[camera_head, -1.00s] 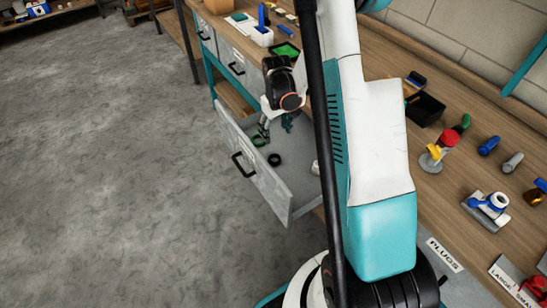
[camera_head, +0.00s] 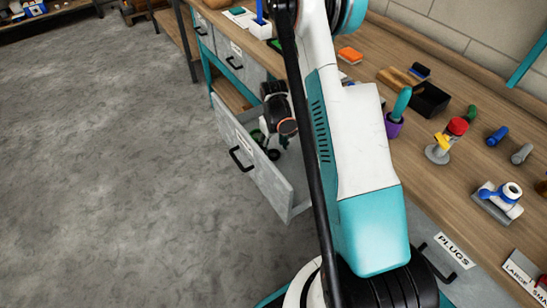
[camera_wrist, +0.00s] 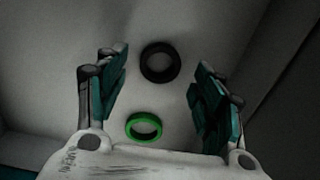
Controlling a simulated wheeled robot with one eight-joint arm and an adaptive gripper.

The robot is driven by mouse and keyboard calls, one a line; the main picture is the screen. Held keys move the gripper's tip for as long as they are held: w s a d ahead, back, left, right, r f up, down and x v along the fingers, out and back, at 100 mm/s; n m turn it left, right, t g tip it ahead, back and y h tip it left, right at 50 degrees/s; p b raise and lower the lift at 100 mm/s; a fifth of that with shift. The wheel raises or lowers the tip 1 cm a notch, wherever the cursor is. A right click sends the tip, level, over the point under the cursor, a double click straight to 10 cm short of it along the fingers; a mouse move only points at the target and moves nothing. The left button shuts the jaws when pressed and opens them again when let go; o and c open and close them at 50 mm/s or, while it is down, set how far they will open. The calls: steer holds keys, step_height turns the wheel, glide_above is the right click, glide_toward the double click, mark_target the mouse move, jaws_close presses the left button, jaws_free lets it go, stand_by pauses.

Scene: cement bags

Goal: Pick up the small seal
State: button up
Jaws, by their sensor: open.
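Two ring-shaped seals lie on the floor of an open drawer (camera_head: 268,180). In the wrist view the black seal (camera_wrist: 160,62) is farther out and the green seal (camera_wrist: 144,127) is nearer my palm. In the head view my wrist is low at the drawer, and my fingers are mostly hidden.
The drawer's walls enclose my gripper closely. The wooden bench top (camera_head: 440,195) holds a black bin (camera_head: 430,100), a red-and-yellow piece on a stand (camera_head: 447,140), a purple cup (camera_head: 393,125) and several plugs. The grey floor (camera_head: 110,180) to the left is clear.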

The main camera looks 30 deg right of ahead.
step_height(320, 180, down, 2)
steer(key=shift+f+b, duration=0.25)
steer(key=shift+b, duration=0.05)
steer(key=shift+r, duration=0.1)
steer(key=shift+c, duration=0.4)
steer(key=c, duration=0.7)
steer(key=shift+r, duration=0.1)
